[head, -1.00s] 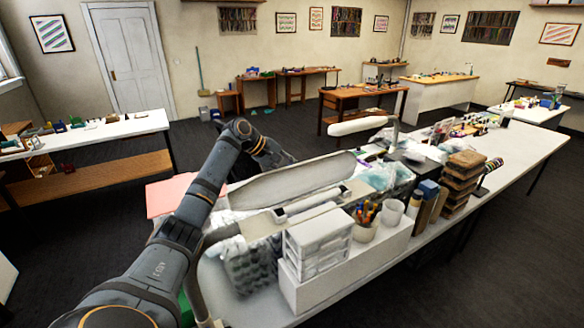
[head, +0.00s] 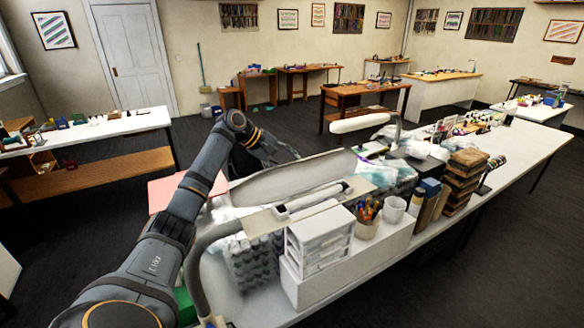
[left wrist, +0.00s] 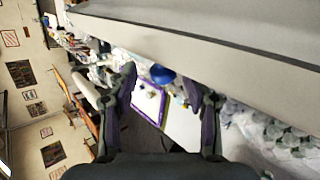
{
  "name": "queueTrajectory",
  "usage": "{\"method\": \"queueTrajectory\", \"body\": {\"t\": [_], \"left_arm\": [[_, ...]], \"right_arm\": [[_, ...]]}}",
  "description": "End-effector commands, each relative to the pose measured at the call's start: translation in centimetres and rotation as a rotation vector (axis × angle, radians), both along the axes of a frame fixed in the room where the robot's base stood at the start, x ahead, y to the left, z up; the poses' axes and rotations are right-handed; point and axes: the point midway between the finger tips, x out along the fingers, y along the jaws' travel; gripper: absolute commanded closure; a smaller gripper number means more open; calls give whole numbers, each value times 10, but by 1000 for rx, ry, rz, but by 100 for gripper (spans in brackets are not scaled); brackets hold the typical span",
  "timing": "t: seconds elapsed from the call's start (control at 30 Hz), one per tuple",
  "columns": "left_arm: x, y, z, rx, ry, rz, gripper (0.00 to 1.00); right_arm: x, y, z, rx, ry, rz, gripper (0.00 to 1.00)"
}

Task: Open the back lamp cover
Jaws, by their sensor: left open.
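The back lamp (head: 362,123) is a long white shade on a thin post, farther along the long bench; from here its cover looks down. A nearer lamp on a curved grey neck has its long grey cover (head: 285,180) raised, with a pale tube holder (head: 315,200) showing in front of it. My left arm reaches behind this nearer cover, and its gripper is mostly hidden there in the head view. In the left wrist view my left gripper (left wrist: 162,88) is open with nothing between its fingers. A long pale panel (left wrist: 215,38) crosses above the fingers, apart from them. My right gripper is out of view.
White drawers (head: 318,240), a pen cup (head: 367,220) and stacked brown boxes (head: 464,180) crowd the bench's near side. Clear bags lie around the lamps. A purple-edged frame (left wrist: 150,102) lies beyond the fingers. The bench's far right is barer.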

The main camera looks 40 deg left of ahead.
Motion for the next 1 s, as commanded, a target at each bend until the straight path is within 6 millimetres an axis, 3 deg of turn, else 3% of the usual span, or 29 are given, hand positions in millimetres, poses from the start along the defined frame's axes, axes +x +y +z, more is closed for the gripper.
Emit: {"method": "queueTrajectory", "body": {"t": [0.2,0.4,1.0], "left_arm": [[-34,24,38,7,1,4,50],[-55,37,61,3,3,3,50],[-60,39,67,0,1,1,50]], "right_arm": [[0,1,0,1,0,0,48],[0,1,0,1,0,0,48],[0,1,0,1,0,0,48]]}}
